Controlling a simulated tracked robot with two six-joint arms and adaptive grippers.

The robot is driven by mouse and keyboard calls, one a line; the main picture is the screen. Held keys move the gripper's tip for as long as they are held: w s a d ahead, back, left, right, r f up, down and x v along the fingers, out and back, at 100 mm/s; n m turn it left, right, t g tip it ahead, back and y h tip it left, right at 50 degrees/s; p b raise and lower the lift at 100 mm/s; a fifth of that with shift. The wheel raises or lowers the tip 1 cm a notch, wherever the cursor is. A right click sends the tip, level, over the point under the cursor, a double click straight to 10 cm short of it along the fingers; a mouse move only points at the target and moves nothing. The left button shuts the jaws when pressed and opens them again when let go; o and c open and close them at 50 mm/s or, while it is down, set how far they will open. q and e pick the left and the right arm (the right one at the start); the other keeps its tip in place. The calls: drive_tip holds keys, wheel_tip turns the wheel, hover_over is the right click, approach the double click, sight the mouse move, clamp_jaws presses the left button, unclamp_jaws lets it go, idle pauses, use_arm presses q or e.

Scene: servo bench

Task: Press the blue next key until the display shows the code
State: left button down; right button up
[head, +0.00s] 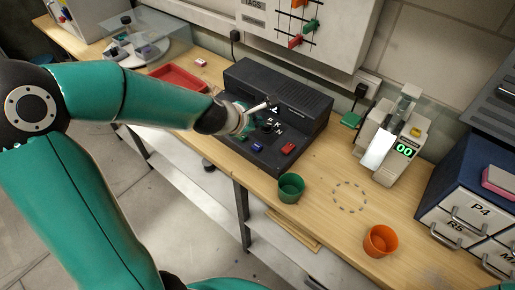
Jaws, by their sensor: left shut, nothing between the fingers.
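A black desk unit (305,104) stands on the bench, with a raised back part and a sloping key panel in front. A blue key (257,147) and a red key (288,148) sit near the panel's front edge. A small lit mark, perhaps part of the display (274,107), shows on the unit but is too small to read and partly covered. My left gripper (264,108) is shut and empty over the unit, above and behind the blue key and apart from it. It hides part of the panel. My right gripper is out of view.
A green cup (290,187) stands close in front of the unit, and an orange cup (380,240) stands further right. A white device (387,145) reads 00 in green. A red tray (179,77) lies behind my left arm. Blue drawers (465,190) stand at the right.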

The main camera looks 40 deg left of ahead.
sight(256, 147)
use_arm(q)
wheel_tip(256, 147, down, 7)
drive_tip(key=b, duration=0.6)
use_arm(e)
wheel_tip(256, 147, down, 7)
use_arm(q)
drive_tip(key=shift+f, duration=0.1)
idle(0.7)
drive_tip(key=shift+f+b, duration=0.25)
drive_tip(key=shift+b, duration=0.1)
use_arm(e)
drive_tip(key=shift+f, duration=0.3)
use_arm(q)
drive_tip(key=shift+f+b, duration=0.45)
drive_tip(key=shift+b, duration=0.05)
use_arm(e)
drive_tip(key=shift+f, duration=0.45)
use_arm(q)
drive_tip(key=shift+r, duration=0.1)
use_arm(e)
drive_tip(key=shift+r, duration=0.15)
use_arm(q)
drive_tip(key=shift+r+p, duration=0.8)
drive_tip(key=shift+p, duration=0.1)
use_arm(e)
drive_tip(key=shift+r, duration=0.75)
use_arm(q)
drive_tip(key=shift+r, duration=0.1)
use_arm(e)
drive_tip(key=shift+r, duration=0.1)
